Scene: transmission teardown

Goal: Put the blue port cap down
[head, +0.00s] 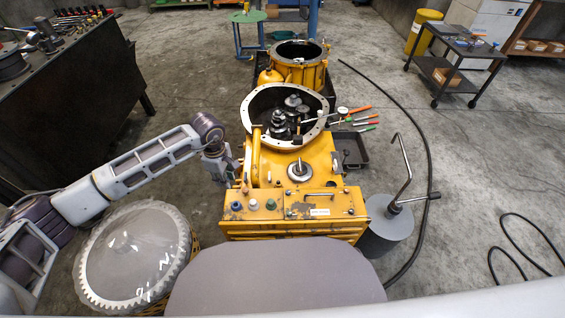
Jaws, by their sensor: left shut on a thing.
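My left gripper (224,173) is at the left side of the yellow transmission housing (318,165), low beside its upper edge. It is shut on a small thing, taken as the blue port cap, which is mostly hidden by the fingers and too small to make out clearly. My right gripper is not in view.
A large toothed ring under a clear cover (132,255) stands at front left. A grey cylinder with a crank handle (384,228) stands right of the housing. Hand tools (358,122) and a dark tray (350,150) lie at its right. A black hose (425,150) curves over the floor.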

